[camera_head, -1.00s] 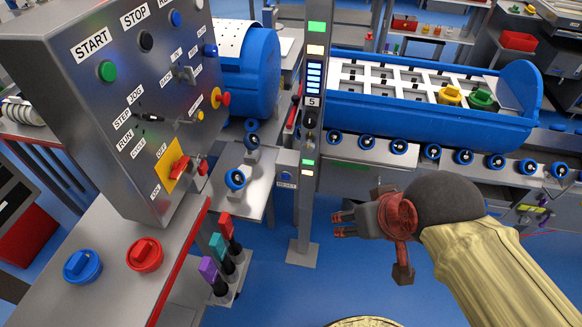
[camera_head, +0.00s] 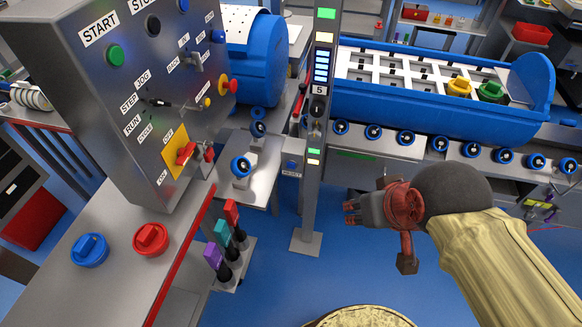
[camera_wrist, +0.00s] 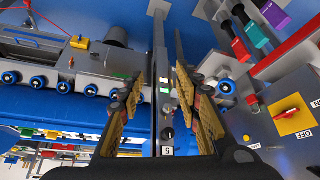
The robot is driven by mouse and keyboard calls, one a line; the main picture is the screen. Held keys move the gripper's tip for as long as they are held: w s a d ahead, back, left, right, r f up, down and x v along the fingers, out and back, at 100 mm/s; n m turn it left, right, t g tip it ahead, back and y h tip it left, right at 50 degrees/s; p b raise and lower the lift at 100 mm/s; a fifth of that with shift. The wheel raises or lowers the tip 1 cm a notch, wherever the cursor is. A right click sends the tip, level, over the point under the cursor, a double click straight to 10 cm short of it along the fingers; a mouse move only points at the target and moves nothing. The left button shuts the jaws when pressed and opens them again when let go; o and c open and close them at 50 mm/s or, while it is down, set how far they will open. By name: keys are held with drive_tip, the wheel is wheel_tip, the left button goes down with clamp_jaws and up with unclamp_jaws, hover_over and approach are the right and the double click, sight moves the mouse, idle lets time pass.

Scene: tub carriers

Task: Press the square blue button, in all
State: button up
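A small grey box (camera_head: 289,179) on the left side of the upright post carries a small blue button (camera_head: 291,165) with a label below it. The button looks squarish, but it is too small to be sure. Two more blue buttons, one at the top (camera_head: 183,5) and one on the right side (camera_head: 218,36) of the grey control panel, look round. My gripper (camera_head: 350,212) is in the air to the right of the post, below and right of the blue button, touching nothing. In the wrist view my gripper (camera_wrist: 158,74) is open and empty, with the post between its fingers.
The post (camera_head: 309,200) stands on the blue floor, with lights and a "5" label. Three coloured levers (camera_head: 222,237) stand to its left. A red knob (camera_head: 150,240) and a blue knob (camera_head: 89,250) sit on the left bench. A blue tub (camera_head: 430,112) is behind my arm.

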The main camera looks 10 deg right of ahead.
clamp_jaws()
idle(1.5)
